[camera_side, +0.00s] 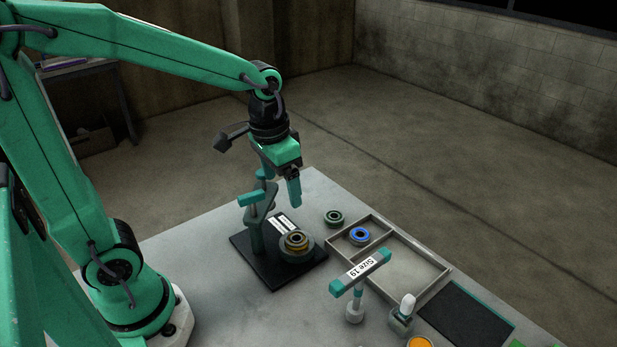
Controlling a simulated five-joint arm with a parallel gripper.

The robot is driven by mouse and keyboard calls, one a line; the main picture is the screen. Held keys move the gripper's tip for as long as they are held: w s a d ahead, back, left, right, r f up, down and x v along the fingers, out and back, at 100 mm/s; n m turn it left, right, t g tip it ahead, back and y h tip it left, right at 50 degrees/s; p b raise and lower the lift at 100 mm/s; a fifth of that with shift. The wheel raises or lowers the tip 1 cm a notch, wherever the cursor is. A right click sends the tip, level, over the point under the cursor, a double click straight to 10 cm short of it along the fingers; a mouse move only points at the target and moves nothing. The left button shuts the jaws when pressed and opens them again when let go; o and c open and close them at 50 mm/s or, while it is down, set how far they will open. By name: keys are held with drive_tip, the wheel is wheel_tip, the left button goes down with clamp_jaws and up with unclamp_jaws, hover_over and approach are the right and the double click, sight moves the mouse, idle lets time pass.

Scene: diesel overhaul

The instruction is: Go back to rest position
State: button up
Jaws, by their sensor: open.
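My gripper (276,183) hangs at the end of my green arm, above the black plate (271,279) at the back of the bench. It points down with its jaws apart, and I see nothing between them. Below it a teal upright fixture (257,232) stands on the plate. Beside the fixture sits a grey round holder with an orange-brown ring (296,240) on top. The gripper appears apart from the ring, though it overlaps the top of the fixture in this view.
A divided grey tray (436,289) holds a blue ring (359,236). A dark green ring (334,217) lies outside it. A teal T-handle labelled "Size 19" (362,272) stands in front, near a white-topped bottle (405,307), an orange round item (419,342) and a dark mat (468,317). The left-front bench is clear.

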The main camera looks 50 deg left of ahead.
drive_tip(key=s+a+r+n+t, duration=0.1)
drive_tip(key=s+r+t, duration=0.3)
drive_tip(key=s, duration=0.5)
drive_tip(key=shift+r, duration=0.75)
